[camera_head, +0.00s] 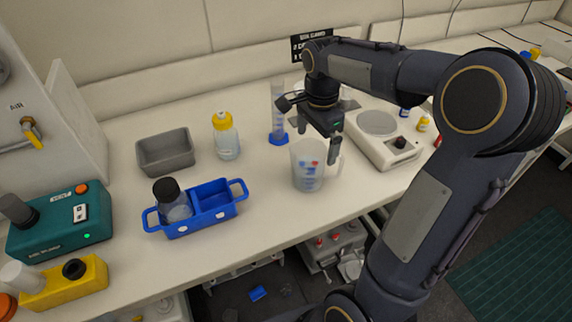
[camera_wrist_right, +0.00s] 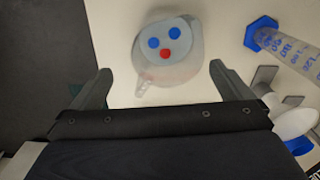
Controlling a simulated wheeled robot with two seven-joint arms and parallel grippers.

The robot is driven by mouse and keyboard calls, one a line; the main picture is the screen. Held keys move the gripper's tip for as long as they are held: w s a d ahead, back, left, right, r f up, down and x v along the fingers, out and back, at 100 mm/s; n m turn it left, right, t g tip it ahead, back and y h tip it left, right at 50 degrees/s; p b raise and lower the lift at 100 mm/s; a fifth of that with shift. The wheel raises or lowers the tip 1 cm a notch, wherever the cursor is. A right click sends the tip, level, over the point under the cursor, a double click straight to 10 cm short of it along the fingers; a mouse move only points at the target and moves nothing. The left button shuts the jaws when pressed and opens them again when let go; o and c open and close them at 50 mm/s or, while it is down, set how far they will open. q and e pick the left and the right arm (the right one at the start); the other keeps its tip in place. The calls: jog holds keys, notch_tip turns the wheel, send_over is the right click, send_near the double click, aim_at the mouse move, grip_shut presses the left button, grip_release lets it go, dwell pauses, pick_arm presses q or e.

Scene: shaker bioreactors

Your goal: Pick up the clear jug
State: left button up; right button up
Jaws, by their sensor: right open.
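The clear jug (camera_head: 307,168) stands upright on the white bench in the head view, with its handle to the right. Red and blue marks show in it. In the right wrist view the jug (camera_wrist_right: 167,52) is seen from above, beyond the fingertips and between their lines. My right gripper (camera_head: 334,150) is open and points down just above the jug's handle side. In the right wrist view its two fingers (camera_wrist_right: 160,78) are wide apart with nothing between them. My left gripper is in neither view.
A graduated cylinder (camera_head: 278,112) with a blue base stands behind the jug. A balance (camera_head: 378,142) is close on the right. A blue carrier (camera_head: 215,200) with a dark-capped bottle, a yellow-capped bottle (camera_head: 225,138) and a grey tray (camera_head: 165,152) are to the left.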

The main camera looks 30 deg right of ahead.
aim_at(311, 159)
jog(key=shift+w+f, duration=0.15)
jog(key=shift+f, duration=0.1)
jog(key=f, duration=0.5)
jog(key=f+p, duration=0.1)
jog(key=f, duration=0.1)
jog(key=shift+w+a+f, duration=0.1)
jog(key=shift+w+f, duration=0.1)
jog(key=shift+w, duration=0.1)
jog(key=c, duration=1.3)
